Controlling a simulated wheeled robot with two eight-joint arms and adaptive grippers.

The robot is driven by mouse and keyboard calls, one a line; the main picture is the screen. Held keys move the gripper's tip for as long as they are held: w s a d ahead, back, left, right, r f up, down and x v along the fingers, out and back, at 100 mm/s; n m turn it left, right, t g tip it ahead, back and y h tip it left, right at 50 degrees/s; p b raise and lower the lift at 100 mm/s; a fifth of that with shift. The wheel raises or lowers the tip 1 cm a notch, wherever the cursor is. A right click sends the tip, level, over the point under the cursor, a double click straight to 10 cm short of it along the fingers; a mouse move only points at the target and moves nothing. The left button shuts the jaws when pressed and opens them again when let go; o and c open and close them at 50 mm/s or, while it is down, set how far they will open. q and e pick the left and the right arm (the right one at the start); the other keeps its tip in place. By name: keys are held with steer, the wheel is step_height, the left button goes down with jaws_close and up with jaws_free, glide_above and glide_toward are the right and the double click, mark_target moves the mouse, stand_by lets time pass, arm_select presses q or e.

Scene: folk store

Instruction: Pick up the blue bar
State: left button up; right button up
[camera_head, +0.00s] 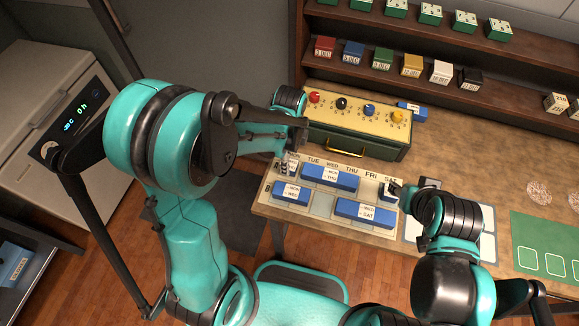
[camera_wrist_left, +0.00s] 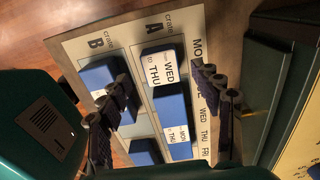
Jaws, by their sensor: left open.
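Several blue bars with white day labels lie on a cream day-planner board. In the head view, one bar (camera_head: 343,184) lies in the upper row, one (camera_head: 290,200) at lower left, and one (camera_head: 352,208) at lower right. My left gripper (camera_head: 290,162) is open above the board's left end and partly hides what lies under it. In the left wrist view, the left gripper's fingers (camera_wrist_left: 165,95) stand apart over crate row A. A bar labelled WED to THU (camera_wrist_left: 165,50) and one labelled MON to THU (camera_wrist_left: 171,105) show between them. My right gripper (camera_head: 394,187) is by the SAT column; its jaws are unclear.
A green box with coloured knobs (camera_head: 350,143) stands just behind the board, close to my left gripper. A wooden shelf (camera_head: 420,75) with coloured date blocks is behind it. A green mat (camera_head: 545,235) lies at right, with open tabletop (camera_head: 470,160) beyond the board.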

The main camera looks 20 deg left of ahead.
arm_select(q)
step_height(320, 180, down, 4)
steer(key=shift+w+f+b, duration=0.1)
steer(key=shift+b, duration=0.55)
steer(key=c, duration=1.2)
steer(key=shift+r, duration=0.2)
